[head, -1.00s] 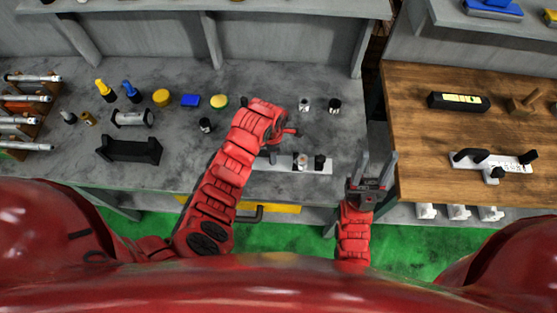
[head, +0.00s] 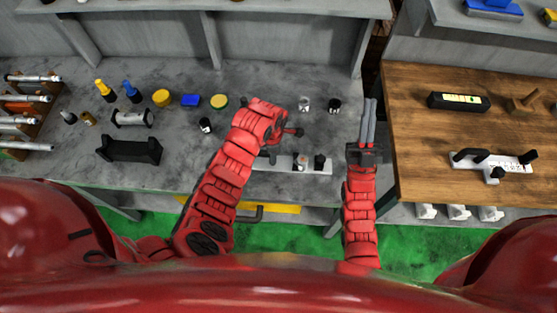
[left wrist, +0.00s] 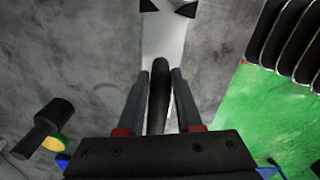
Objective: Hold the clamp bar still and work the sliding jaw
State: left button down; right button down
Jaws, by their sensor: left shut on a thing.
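A pale flat bar (head: 283,164), which I take for the clamp bar, lies near the front edge of the grey bench. Small dark upright parts (head: 320,162) stand on its right half; I cannot tell which is the sliding jaw. My left gripper (head: 286,134) is over its left part, its fingertips largely hidden by the hand. In the left wrist view, its fingers (left wrist: 158,92) are shut on a dark upright bar (left wrist: 158,75), with the pale bar beyond. My right gripper (head: 369,120) is right of the bar, apart from it, fingers close together in this view.
The wooden table (head: 420,120) on the right holds a black device (head: 459,101) and a white plate with dark handles (head: 512,164). A black stand (head: 131,149) and several small bottles and tins are left on the bench. Small round parts (head: 334,105) stand behind the clamp.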

jog(key=w+a+f+g+h, duration=0.1)
jog(key=w+f+g, duration=0.5)
jog(key=w, duration=0.4)
jog(key=w+a+f+g, duration=0.1)
jog(key=w+f+g, duration=0.4)
jog(key=w+f, duration=0.4)
notch_tip(320, 180, down, 9)
jog(key=w+a+n+g, duration=0.1)
jog(key=a+g, duration=0.1)
jog(key=g, duration=0.5)
jog(key=s+d+f+n+g+h, duration=0.2)
jog(key=s+f+g+h, duration=0.15)
jog(key=s+g, duration=0.9)
jog(key=shift+t+y, duration=0.25)
jog(key=shift+t, duration=0.5)
jog(key=shift+s+f, duration=0.25)
jog(key=shift+f, duration=0.85)
jog(key=shift+s+f, duration=0.3)
jog(key=shift+f, duration=0.8)
jog(key=shift+s+f, duration=0.25)
jog(key=shift+f, duration=0.85)
jog(key=shift+f, duration=1.55)
jog(key=shift+r, duration=0.1)
jog(key=shift+r, duration=1.65)
